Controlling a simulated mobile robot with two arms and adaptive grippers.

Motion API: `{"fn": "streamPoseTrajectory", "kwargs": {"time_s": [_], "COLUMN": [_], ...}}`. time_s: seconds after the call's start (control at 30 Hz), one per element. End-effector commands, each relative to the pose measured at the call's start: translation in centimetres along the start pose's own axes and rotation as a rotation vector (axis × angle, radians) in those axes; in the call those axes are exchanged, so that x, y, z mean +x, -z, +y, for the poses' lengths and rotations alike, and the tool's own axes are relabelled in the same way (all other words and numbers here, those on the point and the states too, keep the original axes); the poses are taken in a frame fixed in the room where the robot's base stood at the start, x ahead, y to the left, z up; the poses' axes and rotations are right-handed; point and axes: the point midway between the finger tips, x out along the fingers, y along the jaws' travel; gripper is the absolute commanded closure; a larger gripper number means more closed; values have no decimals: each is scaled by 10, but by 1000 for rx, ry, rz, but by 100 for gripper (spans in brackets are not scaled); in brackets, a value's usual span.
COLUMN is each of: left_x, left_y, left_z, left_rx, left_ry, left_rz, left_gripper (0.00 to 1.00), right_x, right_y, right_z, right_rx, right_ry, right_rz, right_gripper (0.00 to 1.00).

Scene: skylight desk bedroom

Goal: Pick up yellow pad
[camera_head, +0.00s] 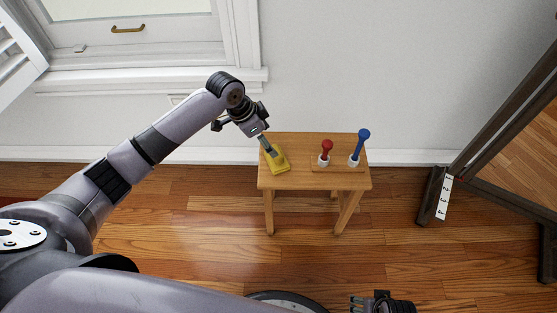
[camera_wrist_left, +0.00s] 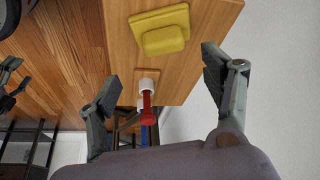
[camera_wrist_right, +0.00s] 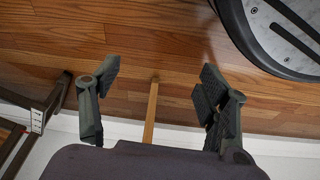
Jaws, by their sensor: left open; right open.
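The yellow pad (camera_head: 280,164) is on the left side of the small wooden table (camera_head: 315,180). It looks like a flat yellow plate with a raised yellow block on it, seen clearly in the left wrist view (camera_wrist_left: 163,40). My left gripper (camera_head: 266,145) is just above the pad's far left end, and part of the pad is behind it. In the left wrist view my left gripper (camera_wrist_left: 160,78) has its fingers wide apart with nothing between them at the tips. My right gripper (camera_head: 370,303) is low at the bottom edge, away from the table; its fingers are apart and empty (camera_wrist_right: 158,82).
A red knob (camera_head: 326,148) and a taller blue knob (camera_head: 363,138) stand in white holders right of the pad. The wall (camera_head: 400,80) is close behind the table. A dark-framed mirror (camera_head: 480,140) stands at right. Wooden floor (camera_head: 190,215) is clear at left.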

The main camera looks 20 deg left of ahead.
Motion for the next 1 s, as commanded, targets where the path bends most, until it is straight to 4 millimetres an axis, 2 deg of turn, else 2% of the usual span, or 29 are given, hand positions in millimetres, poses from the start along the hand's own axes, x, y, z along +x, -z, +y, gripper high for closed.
{"fn": "streamPoseTrajectory", "kwargs": {"time_s": [0.03, 0.2, 0.47, 0.8, 1.0], "left_x": [13, 35, 48, 86, 94], "left_y": [0, 0, 0, -2, -2], "left_z": [0, 0, -2, -6, -7], "left_rx": [-1, -2, -1, -2, -2], "left_ry": [-1, 0, 2, 0, 2], "left_rz": [0, 1, 1, 0, 1], "left_gripper": [27, 27, 27, 27, 27], "right_x": [-5, -24, -37, -81, -94], "right_y": [5, 14, 21, 35, 37], "right_z": [0, 1, 2, 5, 5], "right_rx": [1, 3, 4, 8, 9], "right_ry": [-1, -2, -4, -8, -9], "right_rz": [8, 16, 24, 50, 54], "right_gripper": [31, 31, 31, 31, 31]}}
